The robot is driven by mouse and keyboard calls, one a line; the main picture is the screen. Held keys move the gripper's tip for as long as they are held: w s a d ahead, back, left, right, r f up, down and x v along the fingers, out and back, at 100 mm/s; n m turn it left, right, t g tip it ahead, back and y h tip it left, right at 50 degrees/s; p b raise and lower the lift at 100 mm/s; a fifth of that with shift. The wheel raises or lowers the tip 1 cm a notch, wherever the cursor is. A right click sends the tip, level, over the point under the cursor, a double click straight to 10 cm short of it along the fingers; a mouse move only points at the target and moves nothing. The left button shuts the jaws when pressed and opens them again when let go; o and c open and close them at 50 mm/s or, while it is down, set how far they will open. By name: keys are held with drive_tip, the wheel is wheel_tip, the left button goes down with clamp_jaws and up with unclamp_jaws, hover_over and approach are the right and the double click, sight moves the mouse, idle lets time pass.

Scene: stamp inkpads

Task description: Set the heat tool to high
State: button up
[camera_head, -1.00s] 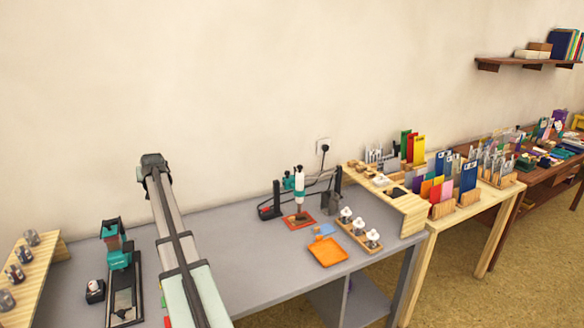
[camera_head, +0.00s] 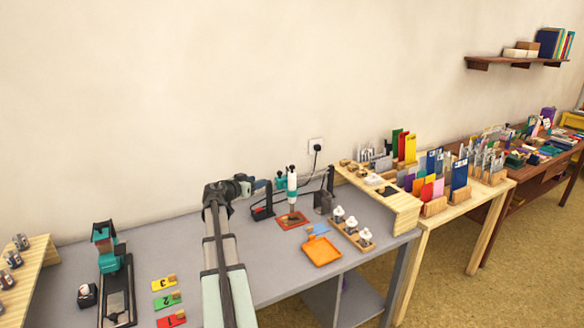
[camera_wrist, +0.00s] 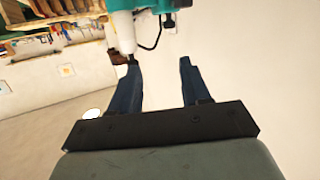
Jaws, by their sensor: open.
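The heat tool (camera_head: 291,188) is white and teal and stands upright in a stand over a red-brown mat (camera_head: 291,221) on the grey table. In the wrist view its white and teal body (camera_wrist: 122,18) shows at the top, beyond the finger tips. My gripper (camera_head: 262,184) is left of the tool in the head view, at about the height of its upper part. In the wrist view my gripper (camera_wrist: 158,66) has its two dark blue fingers spread, with nothing between them. The tool's switch and its setting are too small to make out.
A black cord runs from the tool to a wall outlet (camera_head: 316,146). An orange tray (camera_head: 321,251) and a wooden rack with white-topped items (camera_head: 352,232) lie in front. A teal press (camera_head: 113,262) and numbered cards (camera_head: 167,301) are at left. A wooden shelf (camera_head: 405,203) is at right.

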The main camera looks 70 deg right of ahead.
drive_tip(key=m+g+h, duration=0.1)
drive_tip(key=g, duration=0.1)
approach(290, 167)
drive_tip(key=w+a+f, duration=0.1)
drive_tip(key=a, duration=0.1)
drive_tip(key=shift+m+h, duration=0.3)
drive_tip(key=shift+m, duration=0.1)
drive_tip(key=x, duration=1.3)
drive_tip(key=shift+s+r, duration=0.3)
clamp_jaws()
